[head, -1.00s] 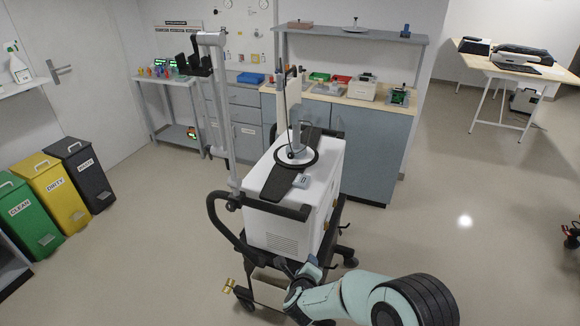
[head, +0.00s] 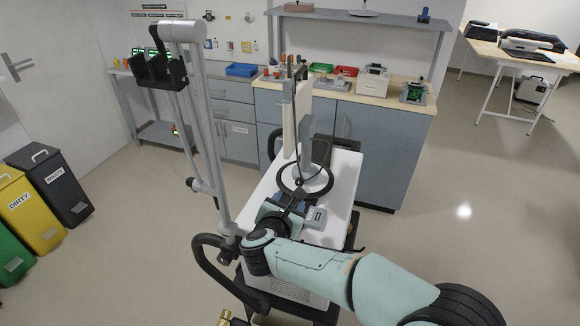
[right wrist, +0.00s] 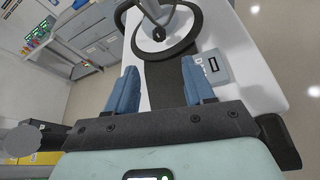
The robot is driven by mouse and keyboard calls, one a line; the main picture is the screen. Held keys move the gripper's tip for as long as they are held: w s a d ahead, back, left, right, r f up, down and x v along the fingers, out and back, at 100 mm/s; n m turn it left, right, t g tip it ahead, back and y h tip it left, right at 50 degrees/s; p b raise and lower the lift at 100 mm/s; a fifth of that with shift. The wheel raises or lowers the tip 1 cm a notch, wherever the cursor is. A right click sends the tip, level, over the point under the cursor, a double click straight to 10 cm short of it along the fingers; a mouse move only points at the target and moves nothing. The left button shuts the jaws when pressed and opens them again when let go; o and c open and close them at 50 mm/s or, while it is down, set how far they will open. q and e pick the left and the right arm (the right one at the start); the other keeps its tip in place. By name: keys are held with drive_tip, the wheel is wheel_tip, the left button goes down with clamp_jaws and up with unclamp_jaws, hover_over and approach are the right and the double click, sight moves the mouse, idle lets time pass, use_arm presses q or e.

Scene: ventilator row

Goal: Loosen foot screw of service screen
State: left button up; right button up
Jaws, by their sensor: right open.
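The service screen (head: 289,128) appears as a thin pale panel seen nearly edge-on, upright on a grey post over the white cart top (head: 343,180). Its round foot with a dark ring (head: 327,184) rests on the cart; the foot also shows in the right wrist view (right wrist: 195,42). I cannot make out the foot screw clearly. My right gripper (head: 290,203) is just in front of the foot, over the cart top. In the right wrist view its two blue fingers (right wrist: 161,88) are apart and empty, pointing at the foot. My left gripper is not in view.
A small grey labelled box (right wrist: 212,67) sits close beside the right finger. A tall grey stand with a black holder (head: 160,72) rises left of the cart. A black handle (head: 205,262) curves at the cart's front left. A workbench (head: 372,95) stands behind; floor at right is clear.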

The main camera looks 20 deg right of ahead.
sight(299, 183)
drive_tip(key=shift+w, duration=0.25)
drive_tip(key=shift+w+d, duration=0.15)
drive_tip(key=shift+w, duration=0.05)
drive_tip(key=p+x, duration=0.3)
drive_tip(key=x, duration=0.9)
drive_tip(key=shift+w+d+f, duration=0.15)
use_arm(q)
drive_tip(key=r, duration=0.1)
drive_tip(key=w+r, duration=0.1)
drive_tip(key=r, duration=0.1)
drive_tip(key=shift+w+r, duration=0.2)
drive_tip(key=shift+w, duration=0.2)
use_arm(e)
clamp_jaws()
